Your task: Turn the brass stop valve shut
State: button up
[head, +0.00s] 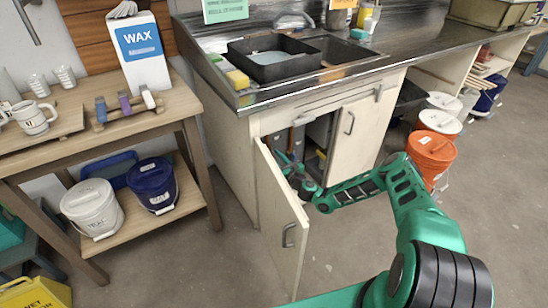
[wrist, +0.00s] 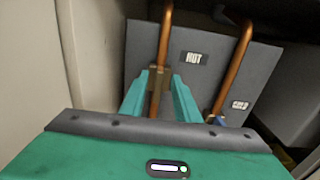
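My gripper (wrist: 160,76) reaches into the open cabinet under the sink; it also shows in the head view (head: 287,168). Its two green fingers are apart in the wrist view. A small brass-coloured valve (wrist: 156,78) on the left copper pipe (wrist: 165,35) shows between the fingertips. I cannot tell whether a finger touches it. A grey panel behind bears a HOT label (wrist: 194,58). A second copper pipe (wrist: 232,70) stands to the right, with a blue part (wrist: 219,121) low on it, near a smaller label. The lower part of the left pipe is hidden by my gripper.
An orange bucket (head: 430,150) and white buckets stand to the right. A wooden table (head: 70,140) stands at left. The floor in front is clear.

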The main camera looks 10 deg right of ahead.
jog(key=shift+w+a, duration=0.15)
jog(key=shift+w, duration=0.35)
grip_shut()
jog(key=shift+n, duration=0.3)
jog(key=shift+s+a+f+n, duration=0.1)
jog(key=shift+a+f+n, duration=0.15)
jog(key=shift+n, duration=2.6)
jog(key=shift+s+a+f+n, duration=0.1)
jog(key=shift+a+f+n, duration=0.15)
jog(key=shift+n, duration=2.65)
jog(key=shift+s+a+f+n, duration=0.1)
jog(key=shift+a+f+n, duration=0.15)
jog(key=shift+n, duration=2.6)
jog(key=shift+f, duration=0.1)
